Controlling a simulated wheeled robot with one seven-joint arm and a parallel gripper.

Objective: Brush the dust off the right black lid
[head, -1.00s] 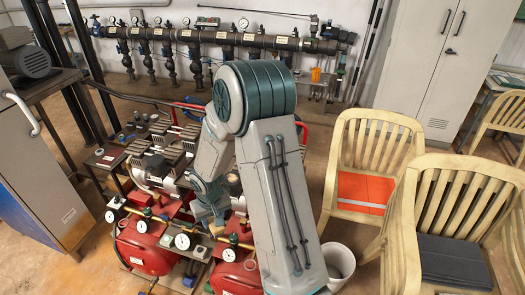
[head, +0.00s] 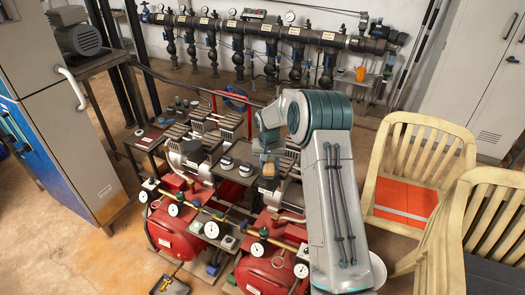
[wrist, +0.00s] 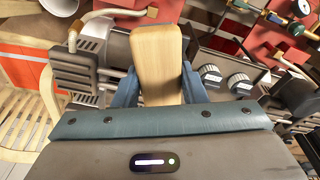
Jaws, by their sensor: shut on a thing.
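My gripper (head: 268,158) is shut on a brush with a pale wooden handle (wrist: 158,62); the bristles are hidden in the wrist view. Two small round black lids with pale grey tops stand side by side among the machines in the head view. The right black lid (head: 246,169) is just left of my gripper and apart from it. The left black lid (head: 226,163) is beyond it. In the wrist view, turned about, the nearer lid (wrist: 210,74) appears to be the right one, the farther lid (wrist: 240,83) the left one. I cannot tell dust from top colour.
Red tanks (head: 182,233) with brass pipes and gauges stand in front of the lids. Finned motor heads (head: 213,122) rise around them. Wooden chairs (head: 422,150) and a white bucket (head: 378,268) are at the right. Open floor (head: 65,225) lies at the left.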

